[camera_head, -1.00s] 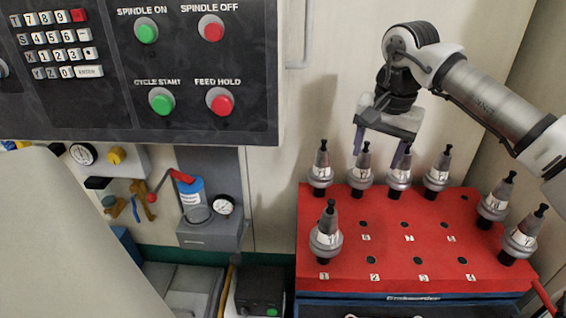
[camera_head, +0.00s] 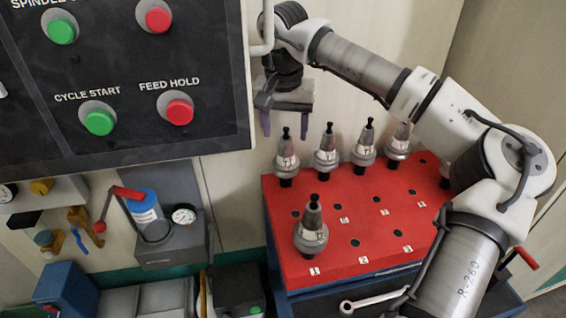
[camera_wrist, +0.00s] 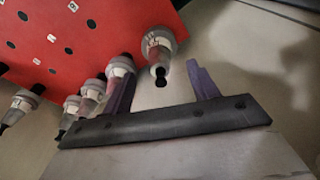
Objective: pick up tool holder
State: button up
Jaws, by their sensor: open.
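Several grey tool holders with black tops stand upright on a red rack (camera_head: 350,262). The back row has a leftmost tool holder (camera_head: 287,168), a second tool holder (camera_head: 326,158), a third tool holder (camera_head: 364,152) and a fourth tool holder (camera_head: 397,148), partly behind my arm. Another tool holder (camera_head: 311,238) stands at the front left. My gripper (camera_head: 287,128) is open and empty, its fingers pointing down around or just behind the leftmost back holder's top. In the wrist view, that end tool holder (camera_wrist: 159,45) shows between the fingers (camera_wrist: 160,75), with no contact visible.
A control panel (camera_head: 120,80) with red and green buttons fills the upper left, close to my gripper. Empty holes dot the rack's middle. A wrench (camera_head: 375,300) lies below its front edge. My arm hides the rack's right side.

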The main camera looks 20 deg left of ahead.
aim_at(286, 139)
jog(key=f, duration=0.5)
jog(key=shift+w, duration=0.35)
grip_shut()
jog(key=shift+r, duration=0.15)
